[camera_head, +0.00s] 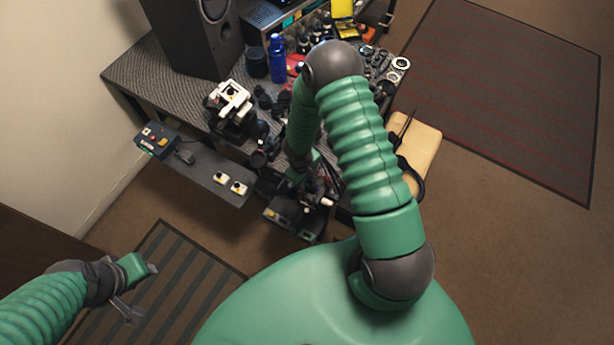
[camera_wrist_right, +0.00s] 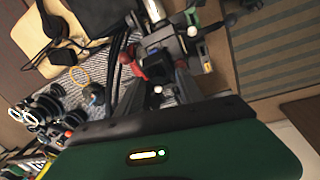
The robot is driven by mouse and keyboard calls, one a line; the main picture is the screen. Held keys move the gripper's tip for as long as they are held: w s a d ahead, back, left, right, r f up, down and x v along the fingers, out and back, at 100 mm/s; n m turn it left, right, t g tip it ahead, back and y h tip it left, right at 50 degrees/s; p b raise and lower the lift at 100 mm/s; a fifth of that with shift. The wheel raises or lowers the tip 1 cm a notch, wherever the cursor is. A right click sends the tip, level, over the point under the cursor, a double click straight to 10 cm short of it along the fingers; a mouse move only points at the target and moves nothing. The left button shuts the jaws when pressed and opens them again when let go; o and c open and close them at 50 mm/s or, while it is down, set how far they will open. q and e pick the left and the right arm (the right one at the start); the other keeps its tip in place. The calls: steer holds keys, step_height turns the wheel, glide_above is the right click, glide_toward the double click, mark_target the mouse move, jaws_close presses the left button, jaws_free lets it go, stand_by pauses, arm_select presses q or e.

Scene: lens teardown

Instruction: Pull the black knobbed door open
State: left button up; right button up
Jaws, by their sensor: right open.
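My right gripper (camera_head: 316,184) reaches down at the front edge of the cluttered desk, partly hidden by my own arm. Its jaws are open. In the right wrist view, its dark fingers (camera_wrist_right: 158,80) point at a dark grey unit with white knobs (camera_wrist_right: 188,38). In the head view, dark boxes (camera_head: 290,218) with small coloured parts lie just below this gripper. I cannot tell which surface is the black knobbed door, or whether the fingers touch it. My left gripper (camera_head: 138,290) is at lower left, over the floor, with its fingers apart and empty.
The desk (camera_head: 150,75) holds a black speaker (camera_head: 200,38), a blue bottle (camera_head: 277,57), a white-topped device (camera_head: 232,98) and lens parts. A grey shelf (camera_head: 205,182) with switches juts out in front. A tan seat (camera_head: 418,142) stands at right. A striped mat (camera_head: 165,285) lies on the floor.

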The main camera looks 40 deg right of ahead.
steer(key=shift+d, duration=0.15)
steer(key=c, duration=0.4)
jaws_close()
steer(key=shift+p, duration=0.55)
